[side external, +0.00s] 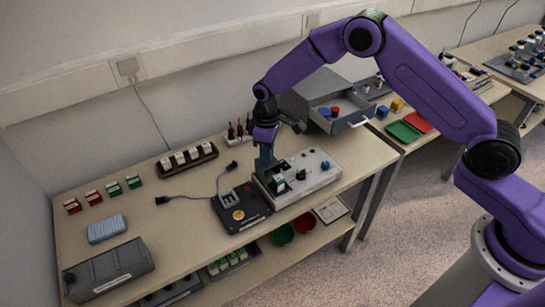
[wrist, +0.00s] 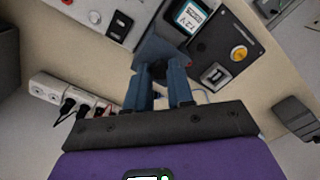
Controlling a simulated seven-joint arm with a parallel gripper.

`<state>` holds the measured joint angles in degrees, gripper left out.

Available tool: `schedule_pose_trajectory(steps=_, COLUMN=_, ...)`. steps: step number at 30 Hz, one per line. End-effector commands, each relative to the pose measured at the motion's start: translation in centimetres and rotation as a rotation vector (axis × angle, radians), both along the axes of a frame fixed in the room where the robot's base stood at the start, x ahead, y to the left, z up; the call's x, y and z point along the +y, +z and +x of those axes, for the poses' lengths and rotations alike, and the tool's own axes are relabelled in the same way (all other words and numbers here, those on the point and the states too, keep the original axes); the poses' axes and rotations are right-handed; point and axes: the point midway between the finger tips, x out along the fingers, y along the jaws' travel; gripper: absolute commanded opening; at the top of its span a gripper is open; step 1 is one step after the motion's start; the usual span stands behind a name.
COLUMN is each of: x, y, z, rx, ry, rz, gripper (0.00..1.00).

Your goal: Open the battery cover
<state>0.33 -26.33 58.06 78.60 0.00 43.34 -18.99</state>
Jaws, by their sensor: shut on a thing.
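My gripper (side external: 266,165) points down over the left end of a pale control box (side external: 312,167). In the wrist view its two blue-grey fingers (wrist: 167,76) are close together, shut on a dark blue-grey flap (wrist: 158,49), apparently the battery cover. The flap looks tilted up beside a labelled battery (wrist: 190,14), which seems exposed. The fingers hide part of the flap, and its hinge cannot be made out. In the side view the fingers and cover blend together.
A black unit (side external: 241,208) with a round yellow knob (wrist: 239,53) stands close to the left of the pale box. A cable with a plug (side external: 162,200) lies left of it. A grey open drawer (side external: 343,117) stands behind. A white socket strip (side external: 239,133) is near the wall.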

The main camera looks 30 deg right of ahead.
Motion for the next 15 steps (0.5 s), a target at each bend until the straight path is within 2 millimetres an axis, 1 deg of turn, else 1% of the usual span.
schedule_pose_trajectory(steps=3, x=0.03, y=0.05, z=0.28, rx=-0.001, ry=0.001, rz=0.001, gripper=0.00)
schedule_pose_trajectory(steps=10, x=0.01, y=0.07, z=0.27, rx=-0.001, ry=0.001, rz=0.001, gripper=0.00)
schedule_pose_trajectory(steps=11, x=0.01, y=0.07, z=0.27, rx=-0.001, ry=0.001, rz=0.001, gripper=0.25)
schedule_pose_trajectory(steps=12, x=0.01, y=0.07, z=0.27, rx=-0.001, ry=0.001, rz=0.001, gripper=0.38)
schedule_pose_trajectory(steps=13, x=0.01, y=0.07, z=0.27, rx=-0.001, ry=0.001, rz=0.001, gripper=0.48)
schedule_pose_trajectory(steps=15, x=0.01, y=0.06, z=0.26, rx=-0.001, ry=0.001, rz=0.001, gripper=0.48)
